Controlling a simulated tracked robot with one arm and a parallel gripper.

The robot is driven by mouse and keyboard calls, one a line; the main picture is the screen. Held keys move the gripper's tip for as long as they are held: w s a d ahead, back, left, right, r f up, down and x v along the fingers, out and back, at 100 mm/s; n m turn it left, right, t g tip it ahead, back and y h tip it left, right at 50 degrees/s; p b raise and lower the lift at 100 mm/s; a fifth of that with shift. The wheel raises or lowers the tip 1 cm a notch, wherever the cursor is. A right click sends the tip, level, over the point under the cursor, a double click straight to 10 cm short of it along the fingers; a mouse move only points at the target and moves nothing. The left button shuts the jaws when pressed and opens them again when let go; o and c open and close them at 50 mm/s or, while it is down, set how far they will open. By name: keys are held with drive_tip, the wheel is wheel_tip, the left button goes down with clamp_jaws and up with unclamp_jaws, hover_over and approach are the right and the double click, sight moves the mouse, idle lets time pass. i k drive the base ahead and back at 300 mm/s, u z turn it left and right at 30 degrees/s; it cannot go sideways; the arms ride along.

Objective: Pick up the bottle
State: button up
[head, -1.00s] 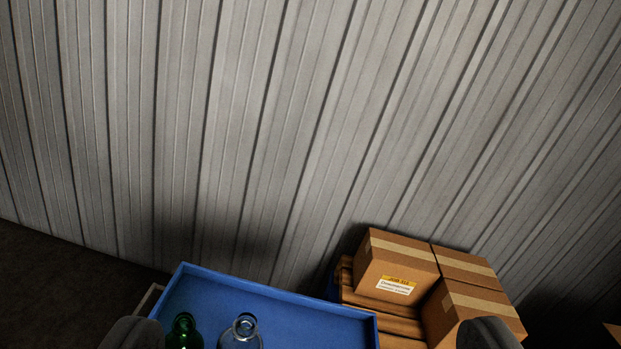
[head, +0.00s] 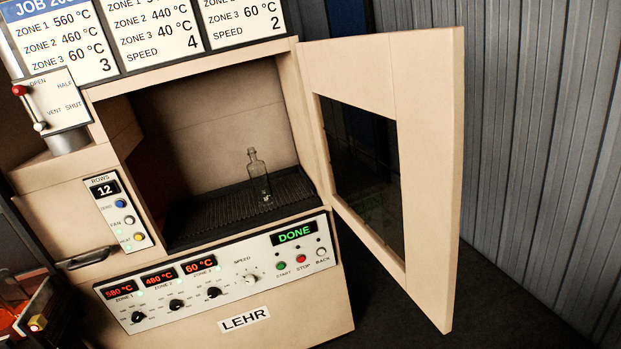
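A clear glass bottle (head: 258,178) stands upright inside the open chamber of the lehr. It is on the dark ribbed conveyor bed (head: 215,216), toward the right side of the opening. My gripper does not show in the head view now. Nothing is seen touching the bottle.
The lehr's door (head: 430,170), with a dark window, stands wide open on the right. The control panel (head: 215,270) below the opening reads DONE. A lever box (head: 50,100) is at upper left. A corrugated wall (head: 540,130) is behind the door.

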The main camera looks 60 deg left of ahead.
sight(257, 172)
drive_tip(key=u, duration=2.05)
drive_tip(key=k, duration=0.5)
drive_tip(key=u, duration=0.5)
drive_tip(key=i, duration=2.25)
drive_tip(key=z, duration=0.25)
